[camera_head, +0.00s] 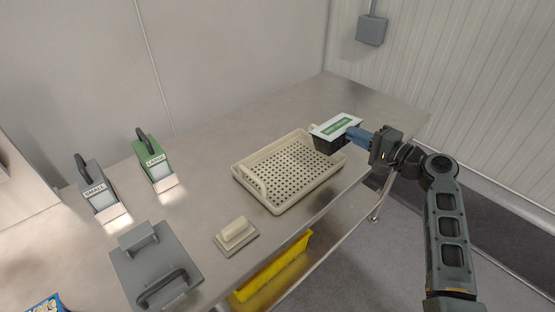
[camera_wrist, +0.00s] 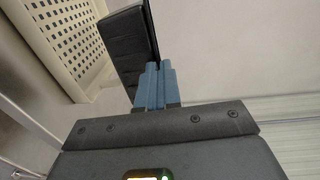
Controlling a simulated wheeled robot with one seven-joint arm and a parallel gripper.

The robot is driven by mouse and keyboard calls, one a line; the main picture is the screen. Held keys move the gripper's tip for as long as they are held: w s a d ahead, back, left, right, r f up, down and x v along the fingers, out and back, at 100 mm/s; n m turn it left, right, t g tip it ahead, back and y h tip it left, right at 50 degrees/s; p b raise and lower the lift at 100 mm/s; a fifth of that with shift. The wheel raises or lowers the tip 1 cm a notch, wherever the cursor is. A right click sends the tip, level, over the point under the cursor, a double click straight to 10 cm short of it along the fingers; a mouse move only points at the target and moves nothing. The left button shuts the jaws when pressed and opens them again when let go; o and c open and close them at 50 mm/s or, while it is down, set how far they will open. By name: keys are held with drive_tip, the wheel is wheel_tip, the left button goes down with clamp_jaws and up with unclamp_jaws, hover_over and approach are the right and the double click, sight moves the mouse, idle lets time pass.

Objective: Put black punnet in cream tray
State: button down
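The black punnet (camera_head: 327,143) has a pale lid with a green label. My gripper (camera_head: 353,136) is shut on the punnet's near right edge and holds it over the far right end of the cream tray. In the wrist view, the blue fingers (camera_wrist: 156,84) are close together on the rim of the black punnet (camera_wrist: 128,45). The cream tray (camera_head: 278,207) is a perforated, shallow crate with raised handles, lying on the steel table. In the wrist view the cream tray (camera_wrist: 78,72) shows at the upper left. I cannot tell whether the punnet touches the tray.
On the steel table (camera_head: 205,150) stand a green "LARGE" holder (camera_head: 152,158), a grey "SMALL" holder (camera_head: 97,190), a grey lidded box (camera_head: 150,262) and a cream block on a plate (camera_head: 236,236). A yellow bin (camera_head: 272,270) sits below. The tray's visible floor is empty.

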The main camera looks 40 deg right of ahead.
drive_tip(key=b, duration=0.2)
drive_tip(key=t+b, duration=0.2)
drive_tip(key=b, duration=0.7)
hover_over(305, 180)
wheel_tip(305, 180, down, 7)
drive_tip(key=shift+s+f, duration=0.1)
drive_tip(key=shift+f, duration=2.05)
drive_tip(key=c, duration=1.8)
unclamp_jaws()
drive_tip(key=shift+a, duration=0.1)
drive_tip(key=shift+o, duration=0.8)
